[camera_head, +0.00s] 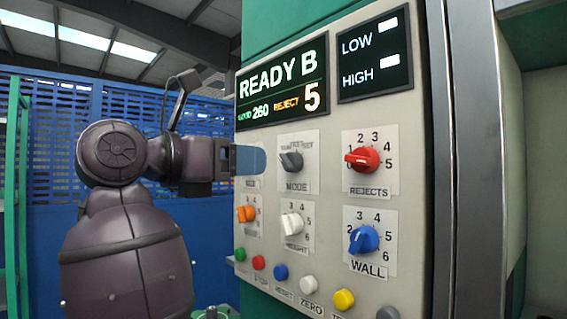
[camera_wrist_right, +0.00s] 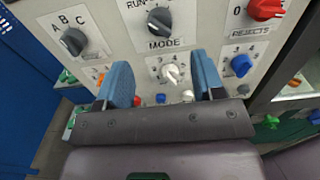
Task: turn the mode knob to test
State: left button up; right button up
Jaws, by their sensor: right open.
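The dark grey mode knob (camera_head: 291,161) is on the pale panel, above its MODE label. In the right wrist view the mode knob (camera_wrist_right: 159,21) is at the top, beyond the fingers. RUN reads at its upper left; the other position words are too small or cut off. Its pointer seems to lean up and left, but its exact setting is unclear. My right gripper (camera_head: 250,160) has blue fingers and is just left of the knob in the head view. In the wrist view my right gripper (camera_wrist_right: 161,68) is open and empty, apart from the knob. My left gripper is out of view.
Around the mode knob are a red REJECTS knob (camera_head: 363,159), a white knob (camera_head: 292,224), a blue WALL knob (camera_head: 364,239) and an orange knob (camera_head: 246,213). A lettered grey knob (camera_wrist_right: 73,41) is to its left. Several push buttons line the bottom. The display (camera_head: 283,82) reads READY B.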

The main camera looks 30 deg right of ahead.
aim_at(283, 162)
jog(key=d, duration=0.5)
jog(key=w+d, duration=0.1)
jog(key=d, duration=0.1)
jog(key=shift+d, duration=0.4)
jog(key=shift+w+d, duration=0.1)
jog(key=shift+d, duration=0.35)
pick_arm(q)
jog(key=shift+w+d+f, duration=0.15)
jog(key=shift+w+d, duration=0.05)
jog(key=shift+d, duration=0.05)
pick_arm(e)
jog(key=c, duration=0.9)
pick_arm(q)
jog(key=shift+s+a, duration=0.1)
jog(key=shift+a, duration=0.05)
